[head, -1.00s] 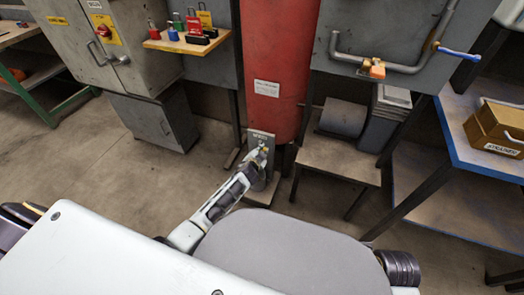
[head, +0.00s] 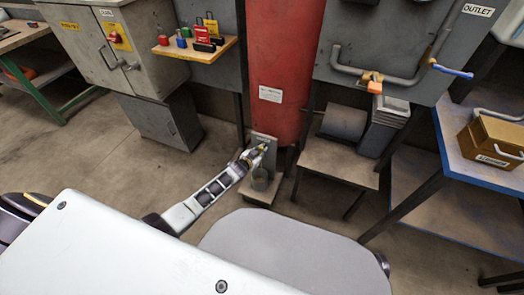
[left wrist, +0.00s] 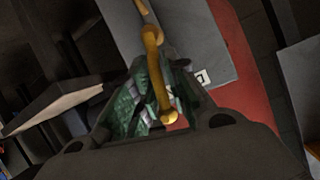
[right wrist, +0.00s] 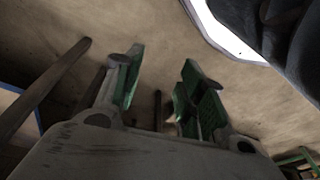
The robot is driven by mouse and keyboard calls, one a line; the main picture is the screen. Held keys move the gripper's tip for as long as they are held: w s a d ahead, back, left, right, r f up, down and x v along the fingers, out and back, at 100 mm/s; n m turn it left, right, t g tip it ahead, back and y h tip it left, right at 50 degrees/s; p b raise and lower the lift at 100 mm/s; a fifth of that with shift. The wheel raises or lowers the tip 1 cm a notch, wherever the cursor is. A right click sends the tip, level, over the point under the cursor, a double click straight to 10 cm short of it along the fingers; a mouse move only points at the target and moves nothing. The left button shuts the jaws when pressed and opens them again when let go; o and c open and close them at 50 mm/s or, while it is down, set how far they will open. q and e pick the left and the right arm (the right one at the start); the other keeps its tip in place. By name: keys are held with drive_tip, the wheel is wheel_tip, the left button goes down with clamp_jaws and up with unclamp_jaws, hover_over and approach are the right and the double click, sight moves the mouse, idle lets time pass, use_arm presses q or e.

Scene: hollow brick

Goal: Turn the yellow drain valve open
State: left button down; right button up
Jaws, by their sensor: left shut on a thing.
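The yellow drain valve (left wrist: 154,75) shows in the left wrist view as a curved yellow handle running down between the green-padded fingers. My left gripper (left wrist: 157,105) is shut on it. In the head view my left gripper (head: 257,156) is low at the foot of the red tank, against a small grey plate (head: 263,142). There the valve is tiny and mostly hidden by the gripper. My right gripper (right wrist: 160,85) is open and empty in the right wrist view, with bare floor beyond its fingers.
The red tank (head: 285,60) rises behind the plate. A shelf of padlocks (head: 195,46) and grey cabinet (head: 105,50) are at left. Open floor lies front left.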

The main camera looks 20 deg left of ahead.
use_arm(q)
drive_tip(key=shift+a+n+h+p, duration=0.4)
drive_tip(key=shift+a+n+h, duration=0.1)
drive_tip(key=shift+n, duration=0.1)
use_arm(e)
drive_tip(key=shift+s+d+f, duration=0.2)
drive_tip(key=shift+s+f, duration=0.05)
drive_tip(key=shift+f, duration=0.5)
use_arm(q)
drive_tip(key=c, duration=1.6)
unclamp_jaws()
drive_tip(key=shift+o, duration=0.4)
use_arm(e)
drive_tip(key=shift+f, duration=0.15)
use_arm(q)
drive_tip(key=shift+s+r, duration=0.1)
drive_tip(key=shift+s, duration=0.1)
drive_tip(key=v, duration=1.1)
drive_tip(key=shift+s+a, duration=0.25)
drive_tip(key=shift+s, duration=0.05)
